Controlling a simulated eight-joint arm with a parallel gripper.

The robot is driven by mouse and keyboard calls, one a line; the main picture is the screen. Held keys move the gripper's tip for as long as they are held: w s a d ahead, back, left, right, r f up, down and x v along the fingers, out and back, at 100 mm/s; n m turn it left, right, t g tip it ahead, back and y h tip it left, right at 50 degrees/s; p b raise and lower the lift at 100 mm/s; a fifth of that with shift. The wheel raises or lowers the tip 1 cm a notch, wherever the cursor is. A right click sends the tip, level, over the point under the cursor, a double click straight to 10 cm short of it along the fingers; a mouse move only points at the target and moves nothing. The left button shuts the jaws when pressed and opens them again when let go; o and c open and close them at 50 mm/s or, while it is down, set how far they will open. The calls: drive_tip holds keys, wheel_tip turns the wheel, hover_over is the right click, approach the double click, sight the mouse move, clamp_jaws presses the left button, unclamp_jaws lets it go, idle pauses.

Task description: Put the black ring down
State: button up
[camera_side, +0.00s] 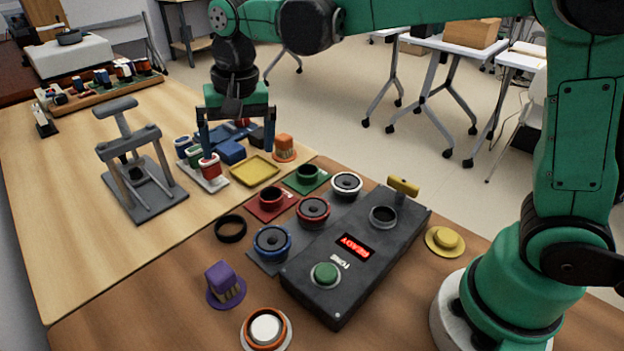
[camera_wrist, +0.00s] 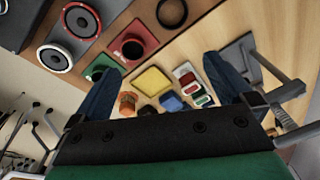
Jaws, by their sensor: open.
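The black ring (camera_side: 230,228) lies flat on the brown table, left of the red square base with a dark round opening. It also shows at the top of the wrist view (camera_wrist: 172,12), on the wooden surface, apart from my fingers. My gripper (camera_side: 236,148) is open, with its two dark blue fingers spread wide and pointing down. It is behind the ring in the side view, over the area of the yellow tray and the small coloured parts. In the wrist view nothing is held between the fingers (camera_wrist: 163,72).
A dark tester box (camera_side: 350,250) with a red READY display stands right of the ring, with speakers beside it. A grey press (camera_side: 140,180) stands at left. The yellow tray (camera_side: 255,170), purple part (camera_side: 222,280) and orange-rimmed part (camera_side: 266,330) are nearby.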

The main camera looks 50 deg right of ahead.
drive_tip(key=s+d+f+n+t, duration=0.1)
drive_tip(key=s+d+n+t, duration=0.4)
drive_tip(key=s+d, duration=0.3)
drive_tip(key=s, duration=0.4)
drive_tip(key=shift+d+f+n+t, duration=0.25)
drive_tip(key=shift+n+t, duration=0.05)
